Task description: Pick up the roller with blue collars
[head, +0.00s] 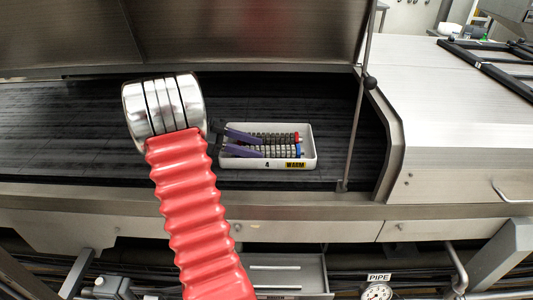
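A roller with blue collars (280,151) lies in the front of a white tray (312,160), its blue collar showing at the right end. A roller with red collars (282,138) lies behind it in the same tray. My gripper (262,149) reaches over the tray's left part from the left, with two purple fingers apart. The fingers hide the left part of the rollers. A gap shows between the fingers; I cannot tell whether either finger touches a roller.
The tray carries the labels "4" and "WARM" and stands on a dark belt (60,130). A raised steel hood (250,35) hangs above and behind. A thin metal rod (357,130) stands right of the tray. A steel housing (450,110) bounds the belt at right.

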